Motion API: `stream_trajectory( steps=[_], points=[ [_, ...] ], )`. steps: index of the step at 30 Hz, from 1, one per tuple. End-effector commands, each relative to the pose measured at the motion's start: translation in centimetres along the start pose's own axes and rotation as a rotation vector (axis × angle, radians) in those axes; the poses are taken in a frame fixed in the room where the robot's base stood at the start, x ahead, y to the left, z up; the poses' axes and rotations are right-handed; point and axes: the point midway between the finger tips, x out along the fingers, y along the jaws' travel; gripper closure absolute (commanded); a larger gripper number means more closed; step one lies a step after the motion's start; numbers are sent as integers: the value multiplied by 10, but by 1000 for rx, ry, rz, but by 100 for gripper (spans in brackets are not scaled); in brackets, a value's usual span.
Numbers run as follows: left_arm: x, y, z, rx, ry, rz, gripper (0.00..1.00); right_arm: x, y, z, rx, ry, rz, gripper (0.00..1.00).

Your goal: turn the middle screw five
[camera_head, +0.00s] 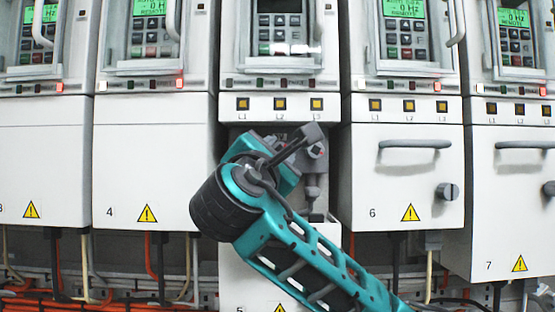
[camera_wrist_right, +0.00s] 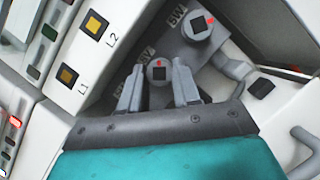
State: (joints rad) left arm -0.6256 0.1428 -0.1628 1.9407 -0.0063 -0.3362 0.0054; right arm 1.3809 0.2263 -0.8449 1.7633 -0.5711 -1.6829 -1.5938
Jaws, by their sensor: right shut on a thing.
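The middle screw (camera_wrist_right: 158,71) is a grey round head with a dark square socket and a red dot at its top, beside a label that seems to read 5V. My right gripper (camera_wrist_right: 158,88) is shut on it, one finger on each side. It also shows in the head view (camera_head: 303,143), reaching into the open bay of drive 5 from below right and hiding much of the bay. Another screw (camera_wrist_right: 197,27), labelled 5W with a red dot at its right, sits above right. Any further screw is hidden. My left gripper is in neither view.
Drive 4 (camera_head: 155,165) stands left of the bay and drive 6 (camera_head: 375,180) right, with a handle (camera_head: 415,144) and a protruding knob (camera_head: 447,192). A white panel marked 5 (camera_head: 235,285) is below the bay. Cables (camera_head: 90,265) run beneath the drives.

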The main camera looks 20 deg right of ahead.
Motion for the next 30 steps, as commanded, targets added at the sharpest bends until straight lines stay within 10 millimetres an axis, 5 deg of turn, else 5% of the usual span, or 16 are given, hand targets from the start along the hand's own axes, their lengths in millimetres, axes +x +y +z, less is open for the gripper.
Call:
stream_trajectory(
  steps=[30],
  points=[
    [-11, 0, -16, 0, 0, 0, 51, 1, 7, 3, 854, 2, -357, 99]
  ],
)
